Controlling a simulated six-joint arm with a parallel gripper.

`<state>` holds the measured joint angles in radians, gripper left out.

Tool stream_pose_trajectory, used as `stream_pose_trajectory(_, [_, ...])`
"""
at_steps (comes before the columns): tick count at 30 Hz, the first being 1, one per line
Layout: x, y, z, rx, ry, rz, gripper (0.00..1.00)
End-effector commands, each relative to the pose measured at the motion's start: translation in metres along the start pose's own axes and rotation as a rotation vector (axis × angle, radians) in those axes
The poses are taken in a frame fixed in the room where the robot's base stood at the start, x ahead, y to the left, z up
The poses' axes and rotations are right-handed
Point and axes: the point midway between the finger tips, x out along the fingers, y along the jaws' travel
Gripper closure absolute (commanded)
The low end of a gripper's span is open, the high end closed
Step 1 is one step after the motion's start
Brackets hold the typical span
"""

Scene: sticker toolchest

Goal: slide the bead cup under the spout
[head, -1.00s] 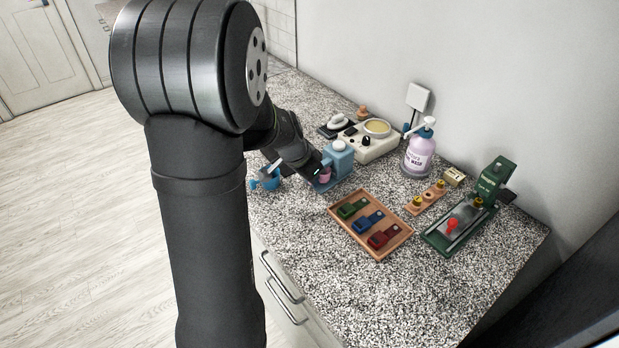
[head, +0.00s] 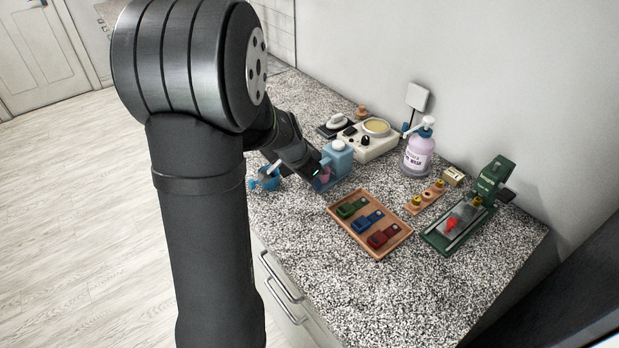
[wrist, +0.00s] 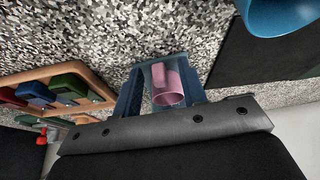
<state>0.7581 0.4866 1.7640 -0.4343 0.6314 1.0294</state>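The pink bead cup (head: 325,174) stands at the front of the blue dispenser (head: 338,158), on its blue base, close to the spout side. Whether it is directly under the spout is hidden. In the wrist view the pink cup (wrist: 168,97) shows its round rim, with blue parts on both sides of it. My gripper (head: 315,173) is low at the dispenser's front, right beside the cup. Its dark body fills the bottom of the wrist view.
A wooden tray (head: 372,252) with green, blue and red pieces lies to the right in front. A white device (head: 367,147) and a pump bottle (head: 418,157) stand behind. Bare speckled counter lies in front.

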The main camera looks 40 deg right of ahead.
Motion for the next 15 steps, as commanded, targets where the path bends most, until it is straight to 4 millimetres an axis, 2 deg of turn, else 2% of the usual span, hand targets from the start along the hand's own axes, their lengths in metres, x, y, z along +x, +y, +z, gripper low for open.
stream_pose_trajectory(8, [-0.003, 0.0, 0.0, 0.0, 0.0, 0.0, 0.62])
stream_pose_trajectory(11, [-0.011, -0.001, 0.0, 0.001, 0.001, -0.002, 0.62])
stream_pose_trajectory(15, [-0.034, -0.001, -0.001, 0.0, 0.004, -0.004, 0.62])
